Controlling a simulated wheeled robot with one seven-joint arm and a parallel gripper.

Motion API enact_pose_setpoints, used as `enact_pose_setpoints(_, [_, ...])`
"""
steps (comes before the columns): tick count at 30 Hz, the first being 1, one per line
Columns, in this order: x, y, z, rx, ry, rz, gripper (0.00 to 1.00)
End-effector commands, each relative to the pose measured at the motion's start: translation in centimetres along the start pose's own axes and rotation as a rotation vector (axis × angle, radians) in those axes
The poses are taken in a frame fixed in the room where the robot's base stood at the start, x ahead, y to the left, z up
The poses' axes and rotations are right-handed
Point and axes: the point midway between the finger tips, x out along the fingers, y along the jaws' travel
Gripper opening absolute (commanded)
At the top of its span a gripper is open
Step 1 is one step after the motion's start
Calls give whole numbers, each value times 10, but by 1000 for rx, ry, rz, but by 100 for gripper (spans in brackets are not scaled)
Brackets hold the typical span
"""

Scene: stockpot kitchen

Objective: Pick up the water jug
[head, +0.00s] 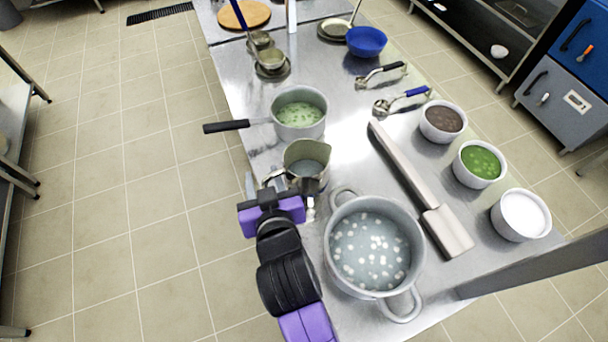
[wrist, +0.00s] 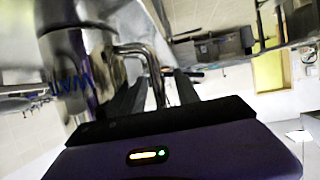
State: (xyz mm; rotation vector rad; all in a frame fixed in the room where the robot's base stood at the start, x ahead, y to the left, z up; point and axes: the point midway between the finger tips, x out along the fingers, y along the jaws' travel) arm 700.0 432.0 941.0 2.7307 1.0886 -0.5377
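The water jug (head: 308,160) is a metal pitcher with water in it, upright on the steel table between the green-filled saucepan and the big stockpot. Its handle (head: 272,178) points left, toward my gripper (head: 279,192). In the wrist view the shiny jug (wrist: 75,50) fills the left side, with part of its blue lettering showing. Its bent handle (wrist: 152,62) reaches between the two dark fingers of my gripper (wrist: 155,92). The fingers are apart, one on each side of the handle. I cannot tell whether either finger touches it.
The stockpot (head: 335,245) stands close to the right of my gripper. The saucepan (head: 300,128) is just behind the jug, its black handle over the table's left edge. A long grey paddle (head: 410,180) and white bowls (head: 518,222) lie right. Floor is clear at left.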

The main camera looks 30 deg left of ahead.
Motion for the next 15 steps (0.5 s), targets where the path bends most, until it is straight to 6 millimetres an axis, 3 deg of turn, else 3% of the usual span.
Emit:
enact_pose_setpoints(10, [7,1,0,0,0,1,36])
enact_pose_setpoints(15, [7,1,1,0,0,1,3])
